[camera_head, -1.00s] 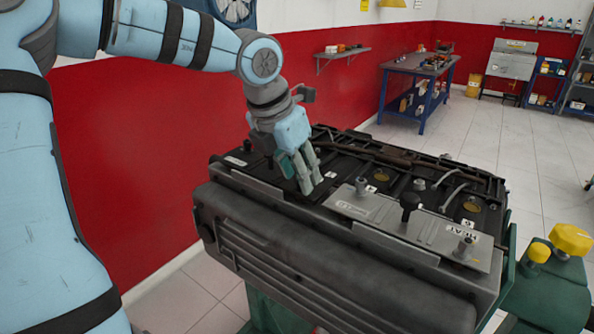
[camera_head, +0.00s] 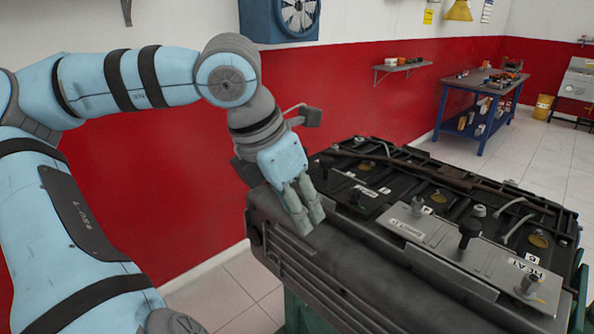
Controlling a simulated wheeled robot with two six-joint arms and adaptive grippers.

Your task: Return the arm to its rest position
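A grey metal plate (camera_head: 440,240) with a black knob (camera_head: 469,231) lies on top of the trainer, to the right of the gripper. My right gripper is not in view.
A red and white wall (camera_head: 150,200) stands behind my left arm, with a blue-framed fan (camera_head: 280,18) on it. A blue workbench (camera_head: 480,105) with parts stands at the back right. Tiled floor (camera_head: 565,150) is clear beyond the trainer.

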